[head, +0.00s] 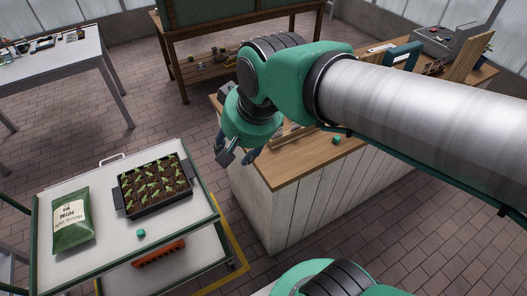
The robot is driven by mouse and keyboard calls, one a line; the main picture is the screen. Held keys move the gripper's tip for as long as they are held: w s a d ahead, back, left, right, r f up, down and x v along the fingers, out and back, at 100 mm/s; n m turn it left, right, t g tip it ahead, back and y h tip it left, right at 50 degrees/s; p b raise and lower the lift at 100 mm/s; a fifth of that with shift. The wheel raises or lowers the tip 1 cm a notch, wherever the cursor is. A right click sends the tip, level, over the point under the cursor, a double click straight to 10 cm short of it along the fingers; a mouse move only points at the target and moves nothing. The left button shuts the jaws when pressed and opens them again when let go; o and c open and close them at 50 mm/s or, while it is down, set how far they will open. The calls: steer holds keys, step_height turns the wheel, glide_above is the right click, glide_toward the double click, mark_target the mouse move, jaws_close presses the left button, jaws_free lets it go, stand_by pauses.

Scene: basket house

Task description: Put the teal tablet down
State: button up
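My gripper (236,157) points down over the gap between the cart and the wooden-topped counter. Its two dark fingers are apart, and I see nothing between them. A small teal block (141,233) lies on the cart top, in front of the seedling tray. Another small teal block (337,140) lies on the counter, right of my gripper. Both are small in the picture, and I cannot tell whether either is the teal tablet. A larger teal frame-like object (403,54) stands farther back on the counter, partly behind my arm.
The cart (103,187) holds a black seedling tray (122,200) and a green potting-mix bag (72,222). An orange-red item (158,253) lies on its lower shelf. The counter (290,178) has some bare top at its near end. My arm hides much of the counter.

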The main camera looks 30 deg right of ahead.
steer(key=s+d+n+h, duration=0.1)
steer(key=s+d+n, duration=0.1)
steer(key=s+d, duration=0.2)
steer(key=s+r, duration=0.1)
steer(key=s, duration=0.1)
steer(key=shift+s+t, duration=0.3)
steer(key=shift+d, duration=0.1)
steer(key=shift+c, duration=0.4)
steer(key=w+d+f+n+g+p, duration=0.1)
steer(key=w+d+f+p, duration=0.1)
steer(key=w+d, duration=0.8)
steer(key=w+d+f+g+p, duration=0.1)
steer(key=w+d+f+g, duration=0.1)
steer(key=w+d, duration=0.75)
steer(key=d+f, duration=0.5)
steer(key=d, duration=0.4)
steer(key=s+d+f+n+p, duration=0.1)
steer(key=d+f, duration=0.4)
steer(key=d, duration=0.4)
steer(key=s+d+f+g+p, duration=0.1)
steer(key=d+f, duration=0.4)
steer(key=d, duration=0.4)
steer(key=shift+s+f, duration=0.25)
steer(key=shift+f, duration=0.15)
